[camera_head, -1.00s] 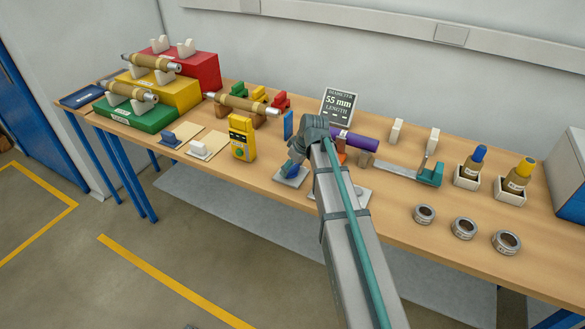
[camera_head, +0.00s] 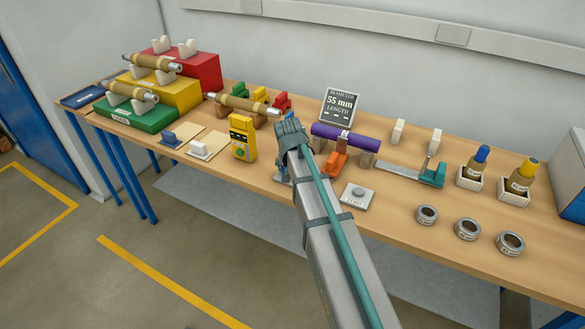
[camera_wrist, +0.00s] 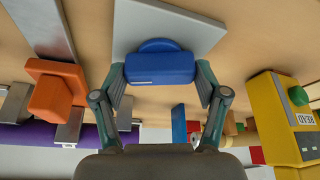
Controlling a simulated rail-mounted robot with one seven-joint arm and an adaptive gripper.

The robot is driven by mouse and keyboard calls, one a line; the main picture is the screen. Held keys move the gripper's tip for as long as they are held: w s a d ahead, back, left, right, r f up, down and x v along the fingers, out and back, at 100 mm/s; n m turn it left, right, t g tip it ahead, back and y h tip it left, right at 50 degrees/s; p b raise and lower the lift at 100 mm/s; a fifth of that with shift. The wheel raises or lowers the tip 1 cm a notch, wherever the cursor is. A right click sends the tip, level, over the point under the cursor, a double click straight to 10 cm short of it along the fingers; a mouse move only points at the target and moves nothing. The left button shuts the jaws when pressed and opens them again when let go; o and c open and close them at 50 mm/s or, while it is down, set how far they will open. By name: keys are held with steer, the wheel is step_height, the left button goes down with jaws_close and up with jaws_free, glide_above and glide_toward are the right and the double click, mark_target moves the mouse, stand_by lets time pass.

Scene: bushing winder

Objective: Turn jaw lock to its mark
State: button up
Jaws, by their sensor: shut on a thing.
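A blue knob (camera_wrist: 160,68), which I take to be the jaw lock, stands on a pale grey plate (camera_wrist: 205,33) in the wrist view. My gripper (camera_wrist: 161,84) has one finger on each side of the knob and is shut on it. No mark can be made out on the plate. In the head view my arm hides most of the knob and plate. The orange jaw (camera_head: 334,163) stands under a purple cylinder (camera_head: 340,135), on the gauge's metal bar (camera_head: 398,172). It also shows left of my gripper in the wrist view (camera_wrist: 55,92).
The teal jaw (camera_head: 433,176) is at the bar's right end. A plate with a grey button (camera_head: 357,194) lies right of my arm. A yellow device (camera_head: 242,138) stands to the left. A sign (camera_head: 340,104) reads 55 mm. Several metal rings (camera_head: 467,229) lie front right.

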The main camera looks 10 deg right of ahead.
steer(key=shift+a+m+g+h+b, duration=0.1)
steer(key=shift+m+g+h+b, duration=0.45)
steer(key=shift+m, duration=1.45)
steer(key=shift+h, duration=0.25)
steer(key=o, duration=1.2)
steer(key=shift+c, duration=0.2)
steer(key=v, duration=1.2)
